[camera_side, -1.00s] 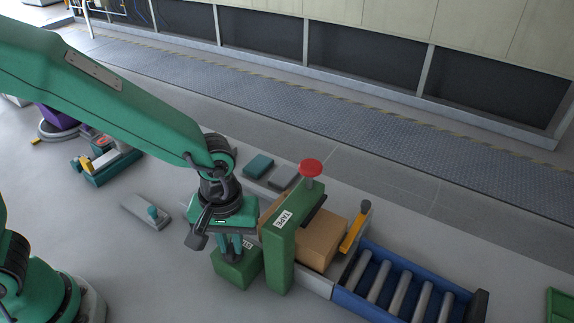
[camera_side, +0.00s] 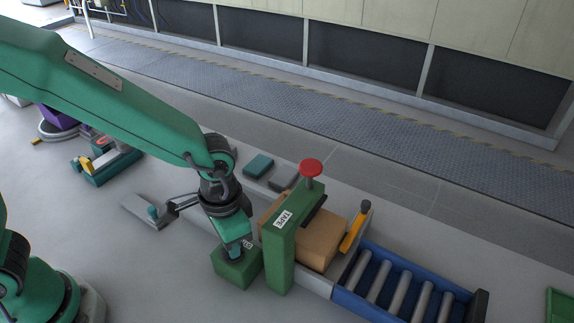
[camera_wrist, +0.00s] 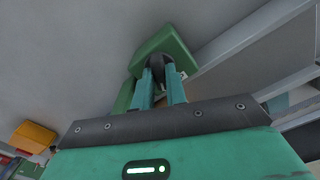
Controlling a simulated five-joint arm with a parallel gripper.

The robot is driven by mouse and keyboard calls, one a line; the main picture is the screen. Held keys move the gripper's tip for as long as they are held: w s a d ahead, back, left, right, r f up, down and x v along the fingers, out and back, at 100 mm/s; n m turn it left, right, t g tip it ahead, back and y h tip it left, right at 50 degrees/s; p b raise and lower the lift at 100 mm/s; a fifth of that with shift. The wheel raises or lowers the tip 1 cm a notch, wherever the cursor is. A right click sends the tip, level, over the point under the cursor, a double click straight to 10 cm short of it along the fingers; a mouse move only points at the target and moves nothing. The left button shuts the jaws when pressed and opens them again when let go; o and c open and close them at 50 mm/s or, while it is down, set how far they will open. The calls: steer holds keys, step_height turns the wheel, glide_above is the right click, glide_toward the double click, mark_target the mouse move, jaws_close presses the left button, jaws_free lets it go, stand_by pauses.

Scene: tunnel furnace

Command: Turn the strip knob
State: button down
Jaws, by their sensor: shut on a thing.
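My gripper (camera_side: 233,251) points down over a small green box (camera_side: 240,270) beside the green post marked TAPE (camera_side: 280,250). In the wrist view my gripper's two teal fingers (camera_wrist: 160,84) are shut on a dark round knob (camera_wrist: 158,62) on the green box (camera_wrist: 172,42). In the side view the fingers and wrist hide most of the knob. A label on the green box is partly covered.
A brown carton (camera_side: 322,240) sits behind the TAPE post, which carries a red disc (camera_side: 311,167). An orange lever (camera_side: 355,230) and a blue roller conveyor (camera_side: 400,285) are to the right.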

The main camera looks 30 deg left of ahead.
steer(key=m, duration=0.3)
steer(key=shift+m, duration=0.3)
stand_by(0.4)
steer(key=c, duration=1.4)
jaws_free()
steer(key=shift+c, duration=0.2)
steer(key=shift+r, duration=0.1)
steer(key=shift+r, duration=3.85)
steer(key=shift+a, duration=0.1)
